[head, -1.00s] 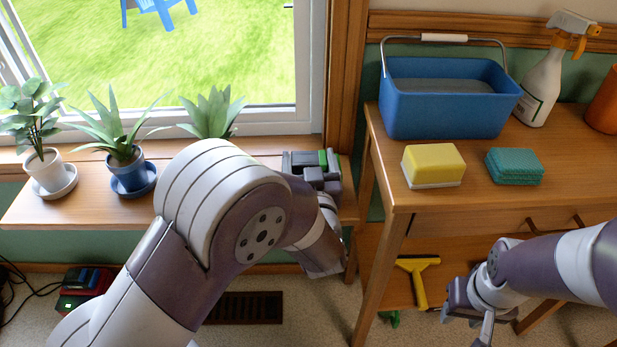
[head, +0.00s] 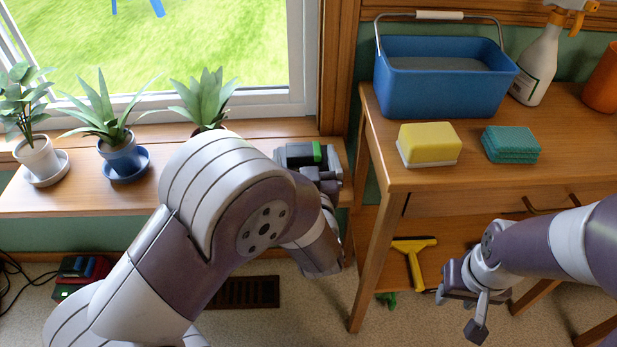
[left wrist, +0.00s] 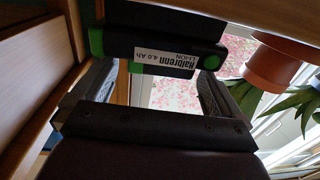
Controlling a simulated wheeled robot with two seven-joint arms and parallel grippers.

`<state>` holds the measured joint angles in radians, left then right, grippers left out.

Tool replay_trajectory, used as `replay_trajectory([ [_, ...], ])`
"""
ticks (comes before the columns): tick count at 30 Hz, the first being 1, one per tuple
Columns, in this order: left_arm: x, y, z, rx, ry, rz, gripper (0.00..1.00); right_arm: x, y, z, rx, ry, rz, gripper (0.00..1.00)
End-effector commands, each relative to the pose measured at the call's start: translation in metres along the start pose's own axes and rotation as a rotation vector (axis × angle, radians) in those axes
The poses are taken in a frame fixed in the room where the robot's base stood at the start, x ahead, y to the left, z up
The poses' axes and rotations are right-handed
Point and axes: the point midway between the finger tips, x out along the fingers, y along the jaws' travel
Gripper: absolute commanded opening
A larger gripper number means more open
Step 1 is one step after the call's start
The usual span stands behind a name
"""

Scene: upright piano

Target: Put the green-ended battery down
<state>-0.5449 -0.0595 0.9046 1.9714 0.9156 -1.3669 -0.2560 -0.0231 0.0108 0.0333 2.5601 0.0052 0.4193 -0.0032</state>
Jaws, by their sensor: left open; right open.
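The green-ended battery (head: 296,154) is a dark block with a bright green end, at the right end of the wooden window sill (head: 240,190). The left wrist view shows its labelled dark face (left wrist: 165,52) with green corners. My left gripper (head: 320,176) is open at the near side of the battery. In the left wrist view its fingers (left wrist: 155,78) stand apart, to either side below the battery. The battery's underside contact with the sill is hidden in the head view. My right gripper (head: 462,312) is open and empty, low in front of the side table.
Three potted plants (head: 122,155) stand left on the sill. The side table (head: 430,183) holds a blue bucket (head: 440,90), yellow sponge (head: 428,143), teal sponges (head: 510,145) and spray bottle (head: 540,68). A yellow squeegee (head: 415,262) lies below. A red-black device (head: 82,275) sits floor-left.

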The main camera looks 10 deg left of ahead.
Motion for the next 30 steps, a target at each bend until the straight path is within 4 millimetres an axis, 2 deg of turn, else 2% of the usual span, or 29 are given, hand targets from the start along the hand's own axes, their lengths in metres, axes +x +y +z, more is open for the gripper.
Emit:
replay_trajectory([
  [1,-0.011,0.001,-0.004,0.003,-0.001,0.005,1.00,-0.007,0.000,-0.001,0.000,0.000,0.000,0.43],
  [9,-0.071,0.001,-0.004,0.004,0.000,0.007,1.00,-0.025,0.000,-0.003,0.000,0.000,0.000,0.43],
  [13,-0.091,0.001,-0.002,0.001,0.000,0.005,1.00,-0.028,0.000,-0.003,0.000,0.000,0.000,0.43],
  [18,-0.099,-0.001,-0.001,0.001,0.001,-0.001,1.00,-0.029,0.000,-0.003,0.000,0.000,0.000,0.43],
  [30,-0.099,-0.001,-0.001,0.000,0.001,-0.001,1.00,-0.028,0.000,-0.003,0.000,0.000,0.000,0.43],
])
